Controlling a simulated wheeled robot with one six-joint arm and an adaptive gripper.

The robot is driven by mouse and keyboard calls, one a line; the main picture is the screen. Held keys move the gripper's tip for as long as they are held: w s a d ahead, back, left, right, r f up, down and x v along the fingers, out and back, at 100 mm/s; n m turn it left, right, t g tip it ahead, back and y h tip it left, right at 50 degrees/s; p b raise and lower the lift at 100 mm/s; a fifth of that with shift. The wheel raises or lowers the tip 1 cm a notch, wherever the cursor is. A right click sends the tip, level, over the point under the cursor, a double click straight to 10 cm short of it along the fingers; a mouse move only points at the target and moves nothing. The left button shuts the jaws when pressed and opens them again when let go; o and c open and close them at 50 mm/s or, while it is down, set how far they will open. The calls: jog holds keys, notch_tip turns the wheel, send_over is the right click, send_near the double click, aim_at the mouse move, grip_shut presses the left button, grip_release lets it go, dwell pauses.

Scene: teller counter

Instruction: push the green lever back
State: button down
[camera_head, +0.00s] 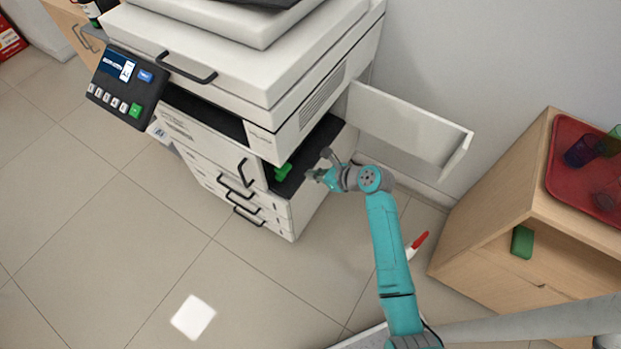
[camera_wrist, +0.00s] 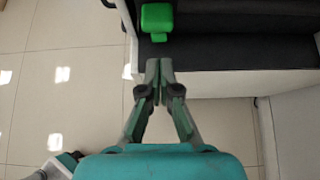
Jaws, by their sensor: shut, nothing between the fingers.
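The green lever (camera_head: 283,172) sits in the dark opening at the near right corner of the white copier (camera_head: 279,128). In the wrist view the green lever (camera_wrist: 157,18) has a blocky green head at the top, over a dark surface. My gripper (camera_head: 310,174) is at the open side of the copier, just right of the lever. In the wrist view my gripper (camera_wrist: 159,68) has its fingertips together, with nothing between them. The tips point toward the lever, with a small gap between them and it in that view.
A white side door (camera_head: 405,125) of the copier stands open behind my gripper. A control panel (camera_head: 127,86) juts from the copier's left. A wooden cabinet (camera_head: 490,210) with a red tray (camera_head: 565,150) stands at right. A red-tipped white object (camera_head: 418,242) lies on the floor. The front floor is clear.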

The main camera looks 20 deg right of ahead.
notch_tip(320, 180, up, 6)
jog(key=s+d, duration=0.1)
jog(key=shift+s+r, duration=0.15)
jog(key=shift+r, duration=0.05)
dwell(0.5)
jog(key=s+a+f+n+t+h, duration=0.1)
jog(key=s+f+n+h, duration=0.35)
jog(key=s, duration=0.75)
jog(key=s+a+f+n+t+h, duration=0.1)
jog(key=s+f+n, duration=0.1)
jog(key=s+n, duration=0.75)
jog(key=s+r+n+t, duration=0.4)
jog(key=s+r+n, duration=1)
jog(key=s, duration=0.7)
notch_tip(320, 180, up, 4)
jog(key=shift+s+a+f+n+h, duration=0.15)
jog(key=shift+a+n+h, duration=0.1)
jog(key=shift+n+h, duration=0.2)
